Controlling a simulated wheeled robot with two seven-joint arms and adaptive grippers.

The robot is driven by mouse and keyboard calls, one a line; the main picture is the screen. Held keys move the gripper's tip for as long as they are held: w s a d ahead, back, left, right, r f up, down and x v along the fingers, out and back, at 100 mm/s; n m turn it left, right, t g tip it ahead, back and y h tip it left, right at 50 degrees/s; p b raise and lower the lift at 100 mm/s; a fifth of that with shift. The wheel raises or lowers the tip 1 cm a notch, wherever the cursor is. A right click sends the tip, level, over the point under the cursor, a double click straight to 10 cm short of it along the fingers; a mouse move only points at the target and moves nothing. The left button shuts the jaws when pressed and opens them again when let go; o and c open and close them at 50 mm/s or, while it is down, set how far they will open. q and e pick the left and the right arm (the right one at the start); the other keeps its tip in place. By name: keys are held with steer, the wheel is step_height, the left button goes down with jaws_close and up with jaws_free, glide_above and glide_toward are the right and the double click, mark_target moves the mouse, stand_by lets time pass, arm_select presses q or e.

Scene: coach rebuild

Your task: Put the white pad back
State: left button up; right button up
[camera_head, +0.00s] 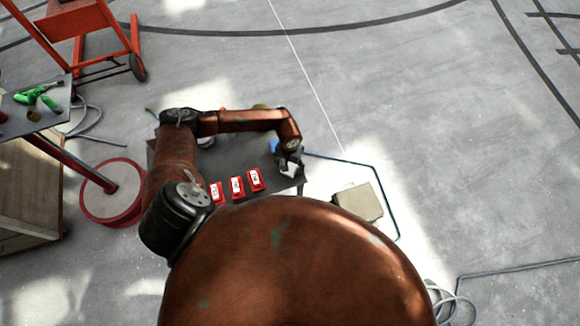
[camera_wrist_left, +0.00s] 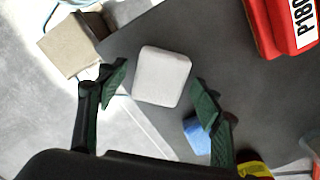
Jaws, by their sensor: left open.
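The white pad (camera_wrist_left: 162,76) is a rounded block near a corner of the dark tabletop (camera_wrist_left: 230,60), close to its edge. In the head view a small part of the white pad (camera_head: 290,169) shows under my left gripper (camera_head: 288,157). In the left wrist view my left gripper (camera_wrist_left: 160,90) is open, with one finger on each side of the pad's near end. I cannot tell whether the fingers touch it. My right gripper is not in view.
Red labelled blocks (camera_head: 237,188) stand in a row on the tabletop, one close by in the wrist view (camera_wrist_left: 283,28). A blue block (camera_wrist_left: 197,135) lies beside the right finger. A tan box (camera_head: 358,202) sits off the table's right side. A red-rimmed round base (camera_head: 111,214) stands left.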

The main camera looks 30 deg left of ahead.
mark_target(290, 168)
arm_select(q)
step_height(290, 168, up, 12)
steer(key=b, duration=0.2)
steer(key=shift+b, duration=0.3)
stand_by(0.3)
